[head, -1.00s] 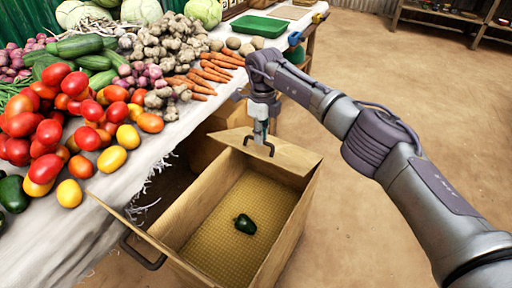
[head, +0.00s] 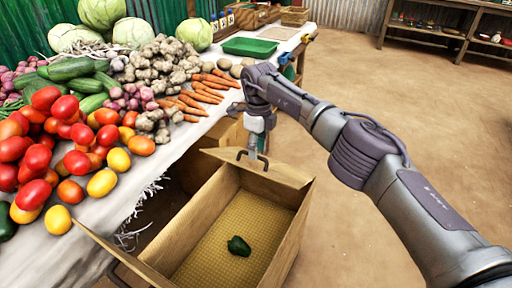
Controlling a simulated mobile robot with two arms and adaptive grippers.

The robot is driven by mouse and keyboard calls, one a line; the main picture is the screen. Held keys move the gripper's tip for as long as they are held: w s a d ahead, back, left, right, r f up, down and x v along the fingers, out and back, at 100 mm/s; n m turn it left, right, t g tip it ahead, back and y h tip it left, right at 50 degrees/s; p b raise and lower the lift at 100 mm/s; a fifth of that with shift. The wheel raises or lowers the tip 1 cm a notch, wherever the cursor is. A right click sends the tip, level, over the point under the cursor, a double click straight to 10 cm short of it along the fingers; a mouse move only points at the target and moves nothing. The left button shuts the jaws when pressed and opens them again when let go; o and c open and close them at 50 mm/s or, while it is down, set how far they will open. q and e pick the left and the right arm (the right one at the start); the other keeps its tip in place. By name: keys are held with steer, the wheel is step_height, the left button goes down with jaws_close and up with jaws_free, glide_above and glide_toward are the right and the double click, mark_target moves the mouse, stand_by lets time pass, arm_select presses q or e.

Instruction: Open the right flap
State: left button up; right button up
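An open cardboard box (head: 183,232) stands on the ground beside the stall, with a dark green pepper (head: 239,246) on its floor. A flap (head: 288,174) with a dark handle (head: 246,165) is at the box's far end, tilted outward. A second flap (head: 118,252) sticks out at the near left end, partly cut off by the picture's edge. My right gripper (head: 253,154) points down at the far flap's handle, its fingers overlapping it in the picture. Whether they are closed around the handle is too small to tell. My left gripper is not in view.
The stall table (head: 62,262) runs along the left, bearing tomatoes (head: 42,130), carrots (head: 205,92) and a green tray (head: 250,46). Its frayed cloth hangs close to the box. Bare ground (head: 370,90) lies open to the right. Shelves (head: 440,32) stand at the back right.

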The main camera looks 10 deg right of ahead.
steer(key=shift+r, duration=0.1)
step_height(320, 180, up, 12)
steer(key=shift+w+d, duration=0.15)
steer(key=shift+w, duration=0.1)
stand_by(0.4)
